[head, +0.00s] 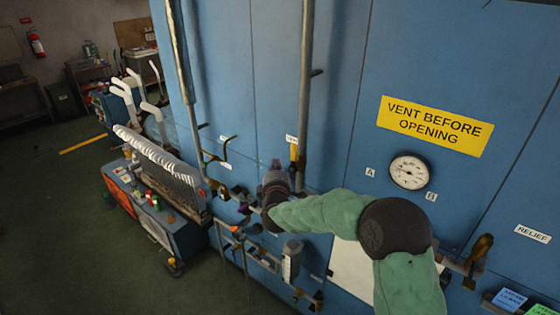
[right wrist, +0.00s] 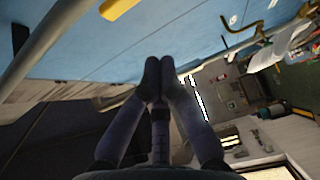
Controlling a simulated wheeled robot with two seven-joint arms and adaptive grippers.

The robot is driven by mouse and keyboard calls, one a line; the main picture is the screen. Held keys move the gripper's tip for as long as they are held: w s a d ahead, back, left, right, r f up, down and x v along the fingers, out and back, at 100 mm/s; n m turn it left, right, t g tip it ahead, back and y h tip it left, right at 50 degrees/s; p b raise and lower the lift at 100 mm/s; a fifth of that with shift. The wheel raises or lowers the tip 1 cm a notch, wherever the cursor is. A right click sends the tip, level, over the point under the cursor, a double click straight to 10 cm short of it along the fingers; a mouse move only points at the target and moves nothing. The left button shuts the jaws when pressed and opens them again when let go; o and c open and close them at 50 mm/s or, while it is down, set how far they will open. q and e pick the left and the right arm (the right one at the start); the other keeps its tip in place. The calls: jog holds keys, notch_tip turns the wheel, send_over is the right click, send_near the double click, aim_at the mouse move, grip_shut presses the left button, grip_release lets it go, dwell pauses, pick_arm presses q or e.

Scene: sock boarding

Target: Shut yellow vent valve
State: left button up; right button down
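A yellow valve handle (head: 293,152) stands upright on the blue cabinet front, just left of a tall grey pipe and below a small white label. A yellow bar at the top of the right wrist view (right wrist: 118,7) looks like the same handle. My right gripper (head: 276,168) is just left of and slightly below the handle in the head view, apart from it as far as I can tell. In the right wrist view its dark fingertips (right wrist: 159,70) are together with nothing between them. The valve body is partly hidden by my right gripper. My left gripper is not in view.
A tall grey pipe (head: 305,95) runs beside the handle. Below are smaller valves and a grey cylinder (head: 291,260). A pressure gauge (head: 409,171) and a yellow sign (head: 435,126) are right. A blue cart (head: 165,222) stands left.

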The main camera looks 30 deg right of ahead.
aim_at(293, 158)
jog(key=w+d+p, duration=0.3)
jog(key=w+d, duration=0.1)
jog(key=d, duration=0.2)
jog(key=shift+w, duration=0.15)
dwell(0.5)
dwell(0.3)
